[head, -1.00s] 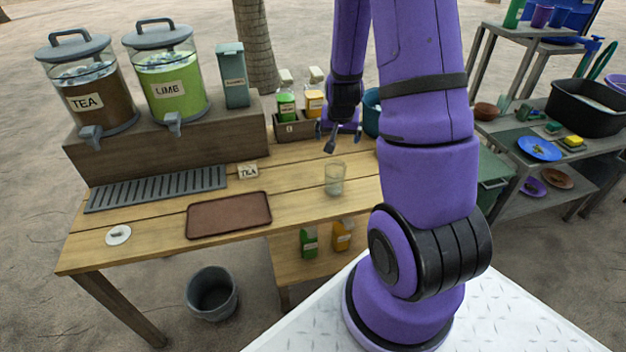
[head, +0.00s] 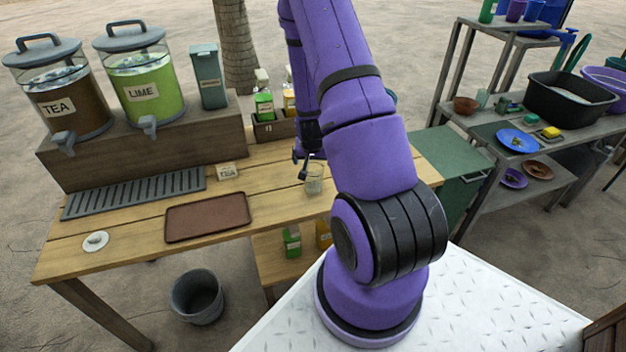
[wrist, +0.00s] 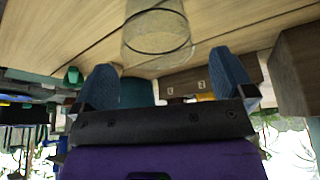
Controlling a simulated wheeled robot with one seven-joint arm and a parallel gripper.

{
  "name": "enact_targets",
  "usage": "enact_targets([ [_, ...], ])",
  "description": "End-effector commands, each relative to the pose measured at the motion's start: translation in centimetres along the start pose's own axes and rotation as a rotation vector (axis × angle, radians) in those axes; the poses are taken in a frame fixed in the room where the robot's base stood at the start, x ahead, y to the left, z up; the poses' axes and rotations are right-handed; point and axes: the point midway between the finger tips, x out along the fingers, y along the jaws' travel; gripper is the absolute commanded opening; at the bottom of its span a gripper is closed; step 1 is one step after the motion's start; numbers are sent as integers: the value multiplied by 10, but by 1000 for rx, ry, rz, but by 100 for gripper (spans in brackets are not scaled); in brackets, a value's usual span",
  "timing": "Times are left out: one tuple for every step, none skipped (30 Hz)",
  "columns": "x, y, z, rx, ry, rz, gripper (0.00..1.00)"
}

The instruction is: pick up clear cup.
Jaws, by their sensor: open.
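The clear cup (head: 314,180) stands upright on the wooden table, partly hidden by my arm in the head view. It also shows in the wrist view (wrist: 158,35), at the top, ahead of the fingers and between their lines. My gripper (head: 302,165) is low at the cup's left side in the head view; only part of it shows. In the wrist view my gripper (wrist: 165,82) has its two blue-padded fingers wide apart with nothing held. A gap seems to remain between the fingertips and the cup; whether any finger touches it I cannot tell.
A brown tray (head: 207,218) lies left of the cup, with a drip grate (head: 135,193) beyond it. Tea (head: 60,100) and lime (head: 143,85) dispensers stand on a wooden riser (head: 140,145). A bottle crate (head: 272,127) is behind the cup. Bare table lies between tray and cup.

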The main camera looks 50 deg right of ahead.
Motion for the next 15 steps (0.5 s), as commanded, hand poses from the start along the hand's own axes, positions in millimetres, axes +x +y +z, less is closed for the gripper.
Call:
enact_targets([
  [2,0,0,0,-1,0,100],
  [4,0,1,0,-1,0,100],
  [8,0,2,0,-1,1,100],
  [11,1,2,0,-2,1,100],
  [15,1,3,0,-2,1,100],
  [20,1,4,1,-2,1,100],
  [24,1,5,1,-3,1,100],
  [28,1,5,1,-3,1,100],
  [33,1,6,0,-2,0,100],
  [37,1,6,0,-2,0,100],
  [40,1,5,0,-1,0,100],
  [44,1,5,0,-1,0,100],
  [46,1,6,0,-1,0,100],
  [48,1,6,0,-2,0,100],
  [50,1,6,0,-1,0,100],
])
